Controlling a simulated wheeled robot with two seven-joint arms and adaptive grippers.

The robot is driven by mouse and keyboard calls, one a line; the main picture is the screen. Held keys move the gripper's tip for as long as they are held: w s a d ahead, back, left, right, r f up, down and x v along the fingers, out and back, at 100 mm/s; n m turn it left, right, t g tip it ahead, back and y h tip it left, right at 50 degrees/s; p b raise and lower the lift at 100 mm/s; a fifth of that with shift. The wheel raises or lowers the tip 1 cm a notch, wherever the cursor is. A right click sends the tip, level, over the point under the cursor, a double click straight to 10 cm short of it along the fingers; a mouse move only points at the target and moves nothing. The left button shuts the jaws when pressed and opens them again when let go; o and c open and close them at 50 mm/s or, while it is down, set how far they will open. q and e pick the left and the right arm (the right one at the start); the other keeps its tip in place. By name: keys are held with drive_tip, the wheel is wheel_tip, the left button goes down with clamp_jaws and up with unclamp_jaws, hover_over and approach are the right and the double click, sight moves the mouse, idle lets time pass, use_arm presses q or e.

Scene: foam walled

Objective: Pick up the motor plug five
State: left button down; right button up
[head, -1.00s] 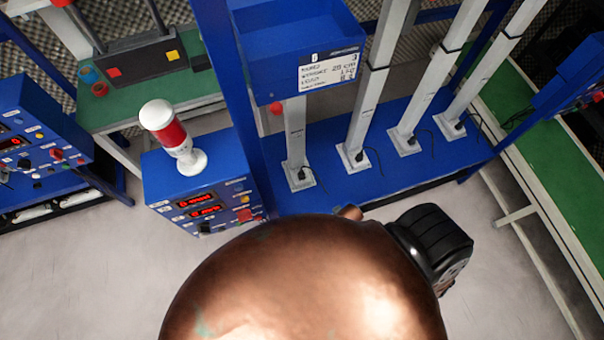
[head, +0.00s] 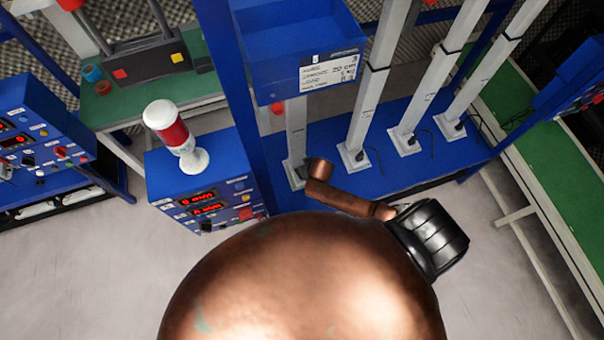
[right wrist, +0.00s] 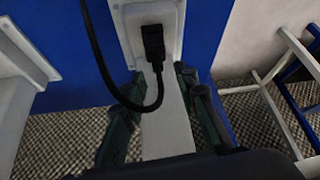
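A black motor plug (right wrist: 153,45) sits in a pale base plate (right wrist: 128,28) in the right wrist view. Its black cable (right wrist: 104,65) loops beside and below it. I see no number on it. My right gripper (right wrist: 160,80) is open, its dark fingers spread below the plug on either side of a pale post, apart from the plug. In the head view, black plugs (head: 361,156) show at the feet of the grey columns. My left gripper is not in view.
A blue control box (head: 195,180) with a red-white lamp (head: 172,130) stands left of the columns. A blue bin (head: 290,50) with a label hangs above the nearest column. A green-topped bench (head: 545,180) runs along the right. Grey floor is clear in front.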

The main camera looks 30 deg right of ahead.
drive_tip(key=shift+w+f, duration=0.35)
drive_tip(key=shift+f, duration=0.3)
drive_tip(key=shift+c, duration=0.5)
clamp_jaws()
